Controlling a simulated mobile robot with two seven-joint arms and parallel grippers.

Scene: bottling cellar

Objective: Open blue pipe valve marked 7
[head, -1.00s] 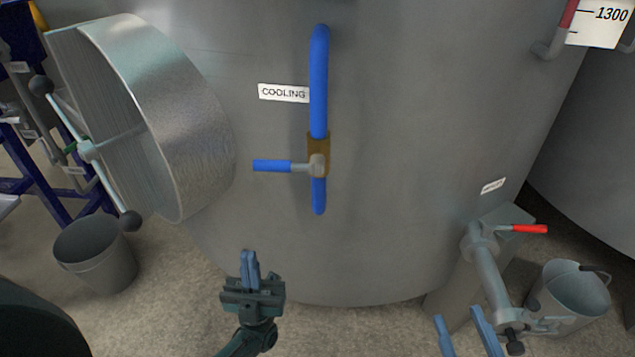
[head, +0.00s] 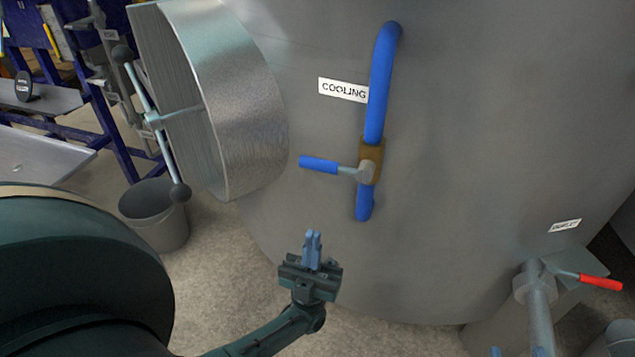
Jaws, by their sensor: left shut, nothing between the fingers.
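A blue pipe (head: 381,85) runs down the tank wall, with a brass valve body (head: 371,158) low on it. Its blue lever handle (head: 318,164) points left, across the pipe. A sign beside the pipe reads "COOLING" (head: 343,89); I see no 7 on it. My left gripper (head: 313,237) is shut and empty, below the lever and apart from it. My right gripper (head: 517,351) shows only as two blue fingertips, spread apart, at the bottom edge.
The grey tank (head: 480,120) fills the middle and right. A round metal hatch (head: 245,110) juts out left of the valve, above a grey bucket (head: 155,215). An outlet pipe with a red lever (head: 600,283) stands at lower right.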

